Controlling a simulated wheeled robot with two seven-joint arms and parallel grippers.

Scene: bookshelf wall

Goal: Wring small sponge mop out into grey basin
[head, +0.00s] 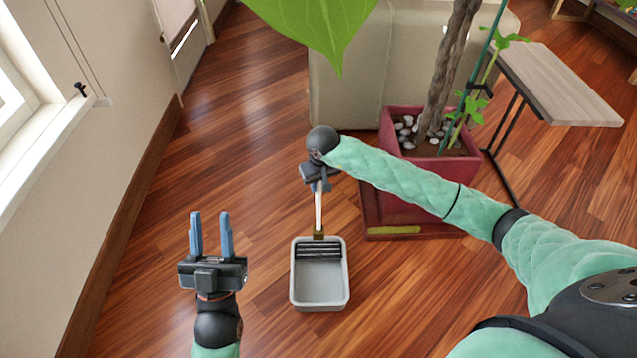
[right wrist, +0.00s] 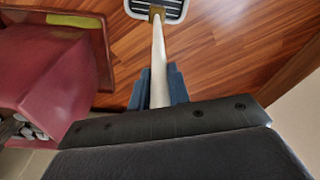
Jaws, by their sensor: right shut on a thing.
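The small sponge mop (head: 318,212) has a pale handle and a yellow-brown head (head: 319,235). The head is at the far rim of the grey basin (head: 321,298), by its dark slatted part; I cannot tell if they touch. My right gripper (head: 319,186) is shut on the handle beyond the basin. In the right wrist view the handle (right wrist: 158,50) runs from between the blue fingers (right wrist: 158,90) to the basin (right wrist: 133,12), cut off at the top. My left gripper (head: 210,214) is open and empty, left of the basin.
A red planter (head: 428,170) with a trunk and pebbles stands right of the mop, partly behind my right arm. A beige sofa-like block (head: 350,90) and a wooden-topped side table (head: 555,85) are behind. A wall runs along the left.

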